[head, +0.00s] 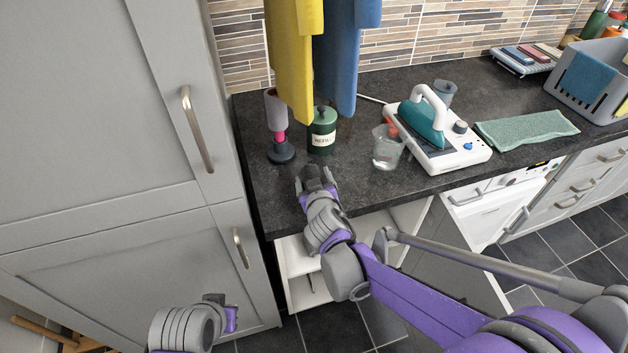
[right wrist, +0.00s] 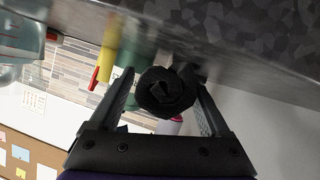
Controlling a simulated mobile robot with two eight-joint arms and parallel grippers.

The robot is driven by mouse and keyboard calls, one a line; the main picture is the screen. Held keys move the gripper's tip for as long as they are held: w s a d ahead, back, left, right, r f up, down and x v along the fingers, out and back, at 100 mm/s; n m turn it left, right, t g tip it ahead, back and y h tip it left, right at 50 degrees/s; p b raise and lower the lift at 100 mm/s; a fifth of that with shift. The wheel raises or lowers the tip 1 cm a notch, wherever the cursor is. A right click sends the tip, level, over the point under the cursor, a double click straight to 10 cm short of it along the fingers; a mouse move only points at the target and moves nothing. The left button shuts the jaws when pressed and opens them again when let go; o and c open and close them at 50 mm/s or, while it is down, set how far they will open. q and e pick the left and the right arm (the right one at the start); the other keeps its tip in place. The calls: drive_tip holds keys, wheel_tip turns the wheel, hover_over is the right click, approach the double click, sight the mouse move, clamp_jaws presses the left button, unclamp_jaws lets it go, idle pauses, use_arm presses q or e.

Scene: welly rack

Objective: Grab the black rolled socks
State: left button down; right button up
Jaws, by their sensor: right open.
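The black rolled socks (right wrist: 167,92) show in the right wrist view as a dark spiral roll, end on, between the two fingers of my right gripper (right wrist: 165,105). The fingers are apart, with a gap seen at the roll's left side and a narrower one at its right.
A clear cup (head: 386,150) and a white-teal iron (head: 425,124) are to the right. Yellow (head: 291,60) and blue (head: 340,65) wellies hang above. A tall grey cabinet (head: 110,110) stands at left.

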drive_tip(key=c, duration=1)
drive_tip(key=shift+r, duration=0.15)
